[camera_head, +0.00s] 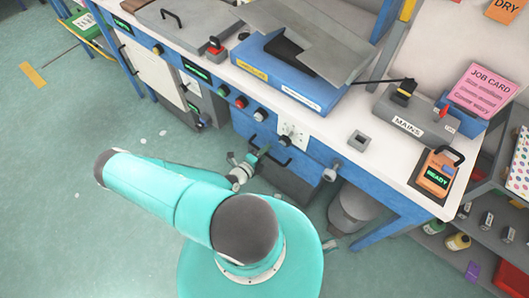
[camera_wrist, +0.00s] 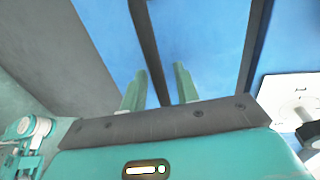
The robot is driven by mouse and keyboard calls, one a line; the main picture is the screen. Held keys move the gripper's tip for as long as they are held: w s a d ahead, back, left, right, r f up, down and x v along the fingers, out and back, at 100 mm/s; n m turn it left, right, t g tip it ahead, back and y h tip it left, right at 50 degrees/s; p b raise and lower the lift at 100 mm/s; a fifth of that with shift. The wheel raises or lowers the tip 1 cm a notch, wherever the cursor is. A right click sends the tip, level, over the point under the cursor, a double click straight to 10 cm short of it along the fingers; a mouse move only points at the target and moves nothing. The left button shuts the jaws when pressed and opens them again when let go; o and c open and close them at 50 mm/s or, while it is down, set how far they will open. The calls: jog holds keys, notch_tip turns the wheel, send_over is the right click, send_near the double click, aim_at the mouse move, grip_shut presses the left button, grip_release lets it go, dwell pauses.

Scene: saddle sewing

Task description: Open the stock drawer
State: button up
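A blue drawer front (camera_head: 247,125) sits under the workbench in the head view, with dark bar handles (camera_head: 284,143) near it. No label shows which is the stock drawer. My gripper (camera_head: 262,152) is at this front, close to a handle. In the wrist view my gripper (camera_wrist: 160,82) has its two pale green fingers apart over a blue surface (camera_wrist: 205,35). A dark bar (camera_wrist: 145,40) runs between the fingertips in the picture; contact cannot be told. A second dark bar (camera_wrist: 256,40) lies to the right. The drawer looks shut.
The white benchtop (camera_head: 345,125) overhangs the drawer, with knobs (camera_head: 260,114) along its front edge. A grey bin (camera_head: 353,208) stands under the bench to the right. A shelf unit (camera_head: 470,225) is at far right. The floor at left is mostly clear.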

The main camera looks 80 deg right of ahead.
grip_shut()
jog(key=shift+a, duration=0.1)
jog(key=f+v, duration=0.2)
jog(key=v, duration=0.8)
jog(key=f+v, duration=0.2)
jog(key=v, duration=0.8)
jog(key=shift+w+a, duration=0.4)
jog(key=shift+a, duration=0.1)
jog(key=shift+f, duration=0.1)
grip_release()
jog(key=shift+a, duration=0.1)
jog(key=v, duration=1.3)
jog(key=shift+w+a, duration=0.25)
jog(key=shift+a, duration=0.05)
